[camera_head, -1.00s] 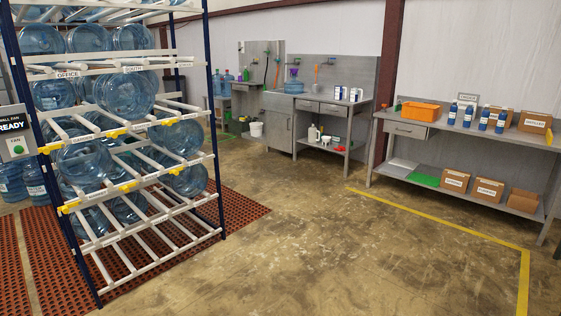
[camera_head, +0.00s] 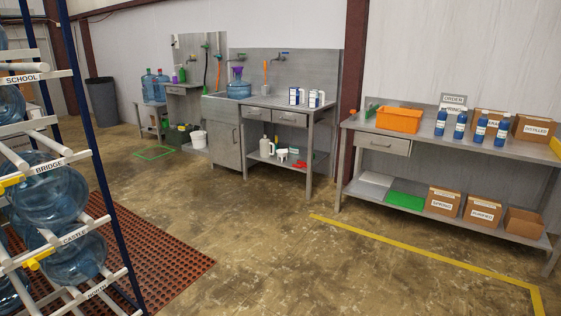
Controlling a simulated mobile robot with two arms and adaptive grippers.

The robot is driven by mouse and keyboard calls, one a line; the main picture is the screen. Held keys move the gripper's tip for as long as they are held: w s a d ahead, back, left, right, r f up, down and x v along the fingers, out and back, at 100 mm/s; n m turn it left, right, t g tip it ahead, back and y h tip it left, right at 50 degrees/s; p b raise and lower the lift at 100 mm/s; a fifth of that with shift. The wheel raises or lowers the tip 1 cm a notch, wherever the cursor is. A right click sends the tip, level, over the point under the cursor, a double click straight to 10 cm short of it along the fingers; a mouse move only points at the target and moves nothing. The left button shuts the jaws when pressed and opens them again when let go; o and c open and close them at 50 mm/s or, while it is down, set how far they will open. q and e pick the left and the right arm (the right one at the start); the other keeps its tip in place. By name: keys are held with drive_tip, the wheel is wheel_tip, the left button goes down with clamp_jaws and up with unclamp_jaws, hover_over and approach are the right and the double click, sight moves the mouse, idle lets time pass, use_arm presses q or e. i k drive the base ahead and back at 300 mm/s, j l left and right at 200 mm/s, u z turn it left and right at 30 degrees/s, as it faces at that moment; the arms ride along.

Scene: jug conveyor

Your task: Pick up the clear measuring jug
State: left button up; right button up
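I cannot clearly make out a clear measuring jug. A small whitish jug-like container (camera_head: 266,147) stands on the lower shelf of the middle sink bench, and a small white item (camera_head: 282,155) sits beside it. They are too small to tell whether either is clear or marked. Neither of my grippers shows in the head view.
A rack of blue water bottles (camera_head: 50,190) stands close at the left over a red mat (camera_head: 165,255). The sink bench (camera_head: 290,103) is ahead and a side bench (camera_head: 450,145) is at right. Open floor (camera_head: 270,240) lies between, with a yellow line (camera_head: 420,262).

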sight(313, 94)
drive_tip(key=i, duration=2.6)
